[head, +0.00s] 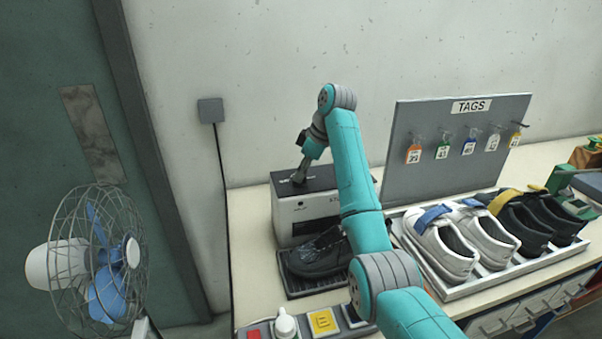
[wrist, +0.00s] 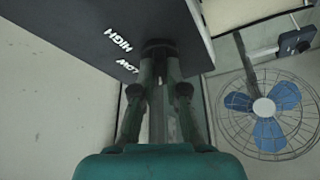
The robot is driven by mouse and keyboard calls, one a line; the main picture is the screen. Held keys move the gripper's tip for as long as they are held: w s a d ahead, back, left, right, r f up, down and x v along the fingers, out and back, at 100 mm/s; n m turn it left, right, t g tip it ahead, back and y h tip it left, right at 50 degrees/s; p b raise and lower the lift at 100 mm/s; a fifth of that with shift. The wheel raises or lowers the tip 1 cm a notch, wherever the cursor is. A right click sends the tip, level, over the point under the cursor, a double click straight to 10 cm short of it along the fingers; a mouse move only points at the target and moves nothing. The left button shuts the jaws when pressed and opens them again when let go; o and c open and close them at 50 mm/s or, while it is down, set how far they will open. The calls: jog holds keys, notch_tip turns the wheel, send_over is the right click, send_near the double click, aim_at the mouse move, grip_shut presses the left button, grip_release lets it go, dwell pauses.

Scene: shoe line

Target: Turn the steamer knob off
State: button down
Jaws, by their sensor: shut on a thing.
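The steamer (head: 295,219) is a pale box with a dark top, standing on the bench against the wall. My gripper (head: 299,178) reaches down onto its dark top from above. In the wrist view the dark steamer top (wrist: 75,30) carries the white words HIGH and LOW. My gripper's fingertips (wrist: 159,48) are shut on the dark steamer knob (wrist: 158,43), which is mostly hidden between them. The knob's pointing direction cannot be made out. The OFF mark is not visible in either view.
A dark shoe (head: 318,256) lies on a tray in front of the steamer. A tag board (head: 440,165) stands right, behind a shoe tray (head: 462,289) of white and black shoes. A white bottle (head: 285,325) stands at the front edge. A caged fan (head: 100,255) is at left.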

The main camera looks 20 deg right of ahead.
dwell(0.3)
jog(key=c, duration=1.2)
grip_release()
jog(key=shift+m, duration=0.3)
